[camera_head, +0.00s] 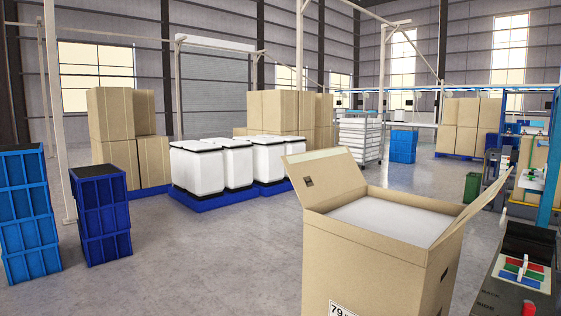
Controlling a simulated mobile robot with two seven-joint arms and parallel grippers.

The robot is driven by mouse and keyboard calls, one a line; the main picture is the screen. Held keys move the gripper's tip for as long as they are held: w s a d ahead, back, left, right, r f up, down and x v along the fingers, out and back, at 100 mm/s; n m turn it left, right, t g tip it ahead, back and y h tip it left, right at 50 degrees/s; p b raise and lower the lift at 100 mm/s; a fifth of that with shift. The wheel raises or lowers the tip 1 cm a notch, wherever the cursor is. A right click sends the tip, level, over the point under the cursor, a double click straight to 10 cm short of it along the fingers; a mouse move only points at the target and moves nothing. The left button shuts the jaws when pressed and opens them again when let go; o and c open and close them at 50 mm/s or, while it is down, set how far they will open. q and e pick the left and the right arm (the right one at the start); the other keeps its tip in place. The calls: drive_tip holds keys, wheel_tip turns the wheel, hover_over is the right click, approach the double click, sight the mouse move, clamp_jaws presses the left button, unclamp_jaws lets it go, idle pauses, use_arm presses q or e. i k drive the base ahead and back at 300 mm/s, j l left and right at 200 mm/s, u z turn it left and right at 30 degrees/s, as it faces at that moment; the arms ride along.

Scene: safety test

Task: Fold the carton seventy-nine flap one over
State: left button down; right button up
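The brown carton (370,262) stands in the right foreground, with a white label (343,309) reading "79" partly cut off by the bottom edge. Its top is open. A left flap (335,184) with a small dark hand hole stands up and leans outward. A right flap (486,190) also sticks up and outward, seen nearly edge-on. A flat white surface (395,219) shows inside, just below the rim. Neither of my grippers is in view.
A dark bench (525,250) with colored pieces on it stands close at the right, near a blue-framed workstation. Blue crates (100,213) are stacked at left. White bins (196,167) and carton stacks on blue pallets stand behind. The floor (215,255) left of the carton is clear.

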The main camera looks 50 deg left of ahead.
sight(317, 176)
drive_tip(key=i+j, duration=0.2)
drive_tip(key=j, duration=0.2)
drive_tip(key=i+j, duration=0.15)
drive_tip(key=j, duration=0.2)
drive_tip(key=i+j, duration=0.2)
drive_tip(key=j, duration=0.2)
drive_tip(key=i+j, duration=0.15)
drive_tip(key=j, duration=0.25)
drive_tip(key=i+j, duration=0.2)
drive_tip(key=j, duration=0.15)
drive_tip(key=i+j, duration=0.15)
drive_tip(key=j, duration=0.25)
drive_tip(key=i+j, duration=0.2)
drive_tip(key=j, duration=0.2)
